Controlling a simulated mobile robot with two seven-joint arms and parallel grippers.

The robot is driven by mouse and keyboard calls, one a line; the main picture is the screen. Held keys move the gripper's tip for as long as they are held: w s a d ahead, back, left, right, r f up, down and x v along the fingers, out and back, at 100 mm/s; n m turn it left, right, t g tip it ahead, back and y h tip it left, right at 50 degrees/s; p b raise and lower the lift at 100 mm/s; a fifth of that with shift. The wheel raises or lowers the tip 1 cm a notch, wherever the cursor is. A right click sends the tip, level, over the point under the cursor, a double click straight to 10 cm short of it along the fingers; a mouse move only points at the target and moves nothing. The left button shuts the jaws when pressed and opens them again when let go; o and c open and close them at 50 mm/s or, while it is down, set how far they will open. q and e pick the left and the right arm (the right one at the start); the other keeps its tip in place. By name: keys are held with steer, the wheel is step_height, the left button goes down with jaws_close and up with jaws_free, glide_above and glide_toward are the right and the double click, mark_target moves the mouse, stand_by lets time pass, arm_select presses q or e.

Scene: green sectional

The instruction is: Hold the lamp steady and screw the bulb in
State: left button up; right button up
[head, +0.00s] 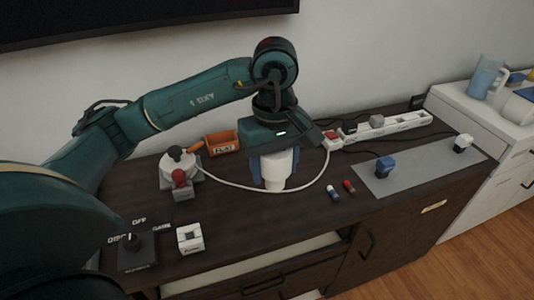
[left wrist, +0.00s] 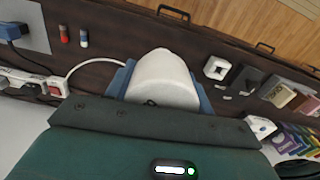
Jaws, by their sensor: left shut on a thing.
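My left gripper (head: 276,167) is shut on a white, round-ended object (head: 274,182) at the middle of the dark bench. In the left wrist view my left gripper (left wrist: 161,88) has a blue finger on each side of this white object (left wrist: 163,72). I cannot tell if it is the lamp or the bulb, or whether it touches the bench. A white device with a dark top (head: 180,160) stands to the left, with a red part in front. I cannot tell what it is. My right gripper is not in view.
A white cable (head: 237,188) runs past the held object to a power strip (head: 380,128). An orange bin (head: 222,142) stands behind. A grey mat (head: 420,165) holds a blue plug (head: 385,165). A white square block (head: 190,238) and a black switch box (head: 136,254) sit front left.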

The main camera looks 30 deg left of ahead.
arm_select(q)
steer(key=m, duration=0.3)
steer(key=r+m, duration=0.1)
steer(key=m, duration=0.1)
steer(key=shift+s+d, duration=0.25)
steer(key=shift+s, duration=0.05)
steer(key=m, duration=0.3)
steer(key=r+m, duration=0.1)
steer(key=m, duration=0.1)
steer(key=shift+s+d, duration=0.15)
steer(key=shift+s, duration=0.1)
steer(key=shift+d, duration=0.15)
